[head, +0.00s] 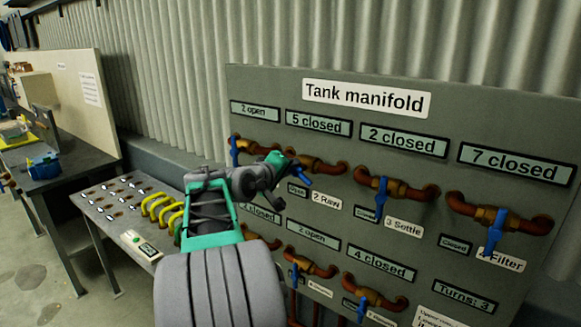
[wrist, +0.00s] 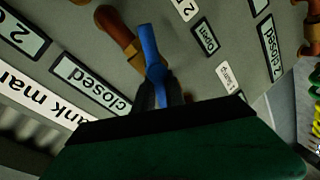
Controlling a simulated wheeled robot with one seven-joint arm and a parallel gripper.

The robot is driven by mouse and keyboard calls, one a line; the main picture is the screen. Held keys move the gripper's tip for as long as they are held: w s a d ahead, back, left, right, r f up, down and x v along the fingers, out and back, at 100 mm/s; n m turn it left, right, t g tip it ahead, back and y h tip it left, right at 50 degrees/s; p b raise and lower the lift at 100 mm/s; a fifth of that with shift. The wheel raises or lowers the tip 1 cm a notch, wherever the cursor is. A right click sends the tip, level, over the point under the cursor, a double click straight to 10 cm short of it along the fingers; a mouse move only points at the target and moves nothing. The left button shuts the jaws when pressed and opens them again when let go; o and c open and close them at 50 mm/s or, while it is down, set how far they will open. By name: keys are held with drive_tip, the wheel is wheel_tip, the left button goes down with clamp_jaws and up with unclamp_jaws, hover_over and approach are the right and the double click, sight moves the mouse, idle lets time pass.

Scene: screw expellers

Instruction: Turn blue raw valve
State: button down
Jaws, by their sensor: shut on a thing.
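The blue handle of the 2: Raw valve (head: 302,168) sits on a copper-coloured pipe in the top row of the grey manifold panel (head: 255,85). My gripper (head: 283,168) reaches it from the left, partly hiding the valve body. In the wrist view the blue handle (wrist: 149,45) runs down between the dark fingers of my gripper (wrist: 158,92), which are shut on it. The plate above this valve reads "5 closed" (head: 318,123). A small plate below it, beside "2: Raw", seems to read "Open" (wrist: 204,39).
The 3: Settle valve (head: 380,193) and the Filter valve (head: 494,230) stand to the right, with blue handles. Another blue-handled valve (head: 235,150) is just left. More valves (head: 300,265) line the lower row. A bench (head: 90,215) with yellow coils stands left.

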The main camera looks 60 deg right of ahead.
drive_tip(key=c, duration=1.4)
unclamp_jaws()
drive_tip(key=shift+a, duration=0.1)
drive_tip(key=b+v, duration=0.2)
drive_tip(key=v, duration=0.5)
drive_tip(key=shift+a, duration=0.3)
